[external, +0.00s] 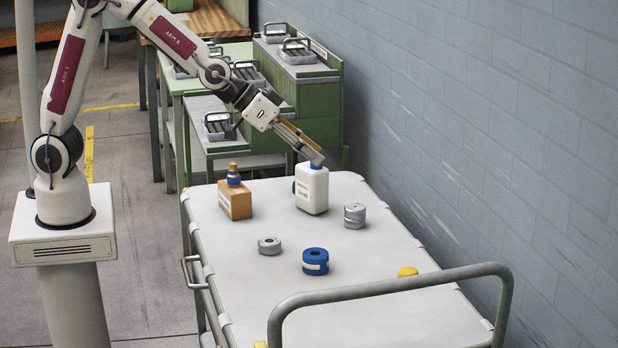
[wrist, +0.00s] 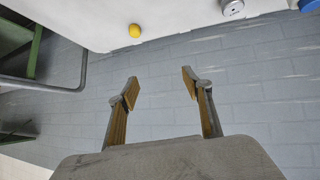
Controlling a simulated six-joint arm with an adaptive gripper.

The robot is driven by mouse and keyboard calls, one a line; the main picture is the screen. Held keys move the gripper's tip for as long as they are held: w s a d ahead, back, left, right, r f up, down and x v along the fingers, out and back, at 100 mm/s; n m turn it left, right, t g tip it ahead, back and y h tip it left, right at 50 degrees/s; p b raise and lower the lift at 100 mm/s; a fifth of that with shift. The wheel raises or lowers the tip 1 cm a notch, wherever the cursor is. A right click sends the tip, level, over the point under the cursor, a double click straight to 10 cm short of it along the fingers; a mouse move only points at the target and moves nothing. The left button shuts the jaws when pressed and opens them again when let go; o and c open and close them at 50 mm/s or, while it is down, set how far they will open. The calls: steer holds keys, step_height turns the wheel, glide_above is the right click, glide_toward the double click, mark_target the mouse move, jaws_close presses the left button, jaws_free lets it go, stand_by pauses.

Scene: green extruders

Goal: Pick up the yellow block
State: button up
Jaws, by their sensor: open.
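The yellow block (external: 407,272) sits on the white cart top toward the front right, partly hidden behind the cart's grey handrail in the external view. In the wrist view the yellow block (wrist: 134,31) shows small and round near the top edge, beyond the fingers. My gripper (external: 318,160) is at the far part of the cart, at the top of a white bottle (external: 312,189) in the picture; I cannot tell if they touch. In the wrist view my gripper (wrist: 161,84) has its two fingers spread with nothing between them. It is far from the yellow block.
On the cart (external: 375,325) stand a brown box (external: 235,200) with a blue and yellow top, a silver cylinder (external: 355,216), a grey ring (external: 269,245) and a blue cylinder (external: 315,262). The handrail (external: 390,286) rises at the front. A brick wall (external: 480,110) runs along the right.

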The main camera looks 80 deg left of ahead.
steer(key=w+d+f+t, duration=0.1)
steer(key=w+d+f, duration=0.7)
steer(key=f, duration=0.2)
steer(key=t, duration=0.2)
glide_toward(399, 271)
steer(key=shift+x, duration=1.2)
steer(key=shift+w+f+y, duration=0.15)
steer(key=shift+f+y, duration=0.15)
steer(key=shift+f, duration=0.15)
steer(key=shift+w, duration=0.1)
steer(key=shift+x, duration=1.2)
steer(key=shift+w+d, duration=0.1)
steer(key=shift+r+x, duration=0.1)
steer(key=shift+x, duration=1.15)
steer(key=shift+r+x, duration=0.15)
steer(key=shift+x, duration=1.05)
steer(key=shift+w+d, duration=0.1)
